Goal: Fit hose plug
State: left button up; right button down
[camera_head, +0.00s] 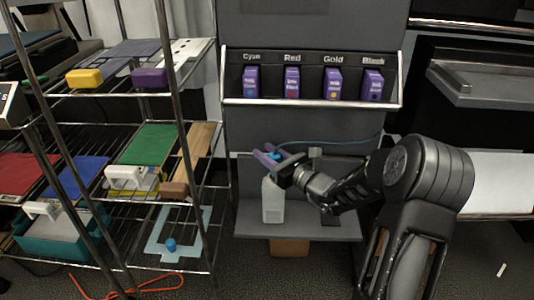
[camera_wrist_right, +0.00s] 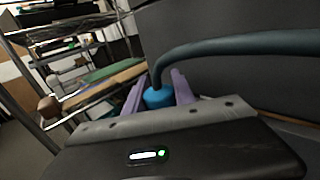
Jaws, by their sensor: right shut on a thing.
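My right gripper (camera_head: 268,157) is shut on a blue hose plug (camera_head: 274,156), just above a white bottle (camera_head: 272,202) on the grey shelf. In the right wrist view the plug (camera_wrist_right: 157,98) sits between the two purple fingers, and the dark teal hose (camera_wrist_right: 240,43) rises from it and bends right. In the head view the hose (camera_head: 345,143) runs right behind my arm. The bottle stands upright; its mouth is hidden by the gripper, so I cannot tell whether the plug touches it. My left gripper is not in view.
Four labelled purple cartridges sit in a rack (camera_head: 312,104) above. A wire shelving unit (camera_head: 165,200) stands left, holding boards, trays and a light-blue frame (camera_head: 155,252) with a blue cap (camera_head: 171,245). A brown box (camera_head: 289,247) is under the grey shelf (camera_head: 330,230). An orange cable (camera_head: 150,291) lies on the floor.

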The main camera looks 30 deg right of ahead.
jog(key=shift+f, duration=0.2)
jog(key=shift+f+b, duration=1.4)
jog(key=shift+f, duration=0.2)
jog(key=c, duration=1)
grip_release()
jog(key=shift+o, duration=0.2)
jog(key=shift+s, duration=0.25)
jog(key=s, duration=0.2)
jog(key=s+p, duration=0.1)
jog(key=s, duration=0.2)
jog(key=s+d+p, duration=0.1)
jog(key=s, duration=0.1)
jog(key=shift+s, duration=0.15)
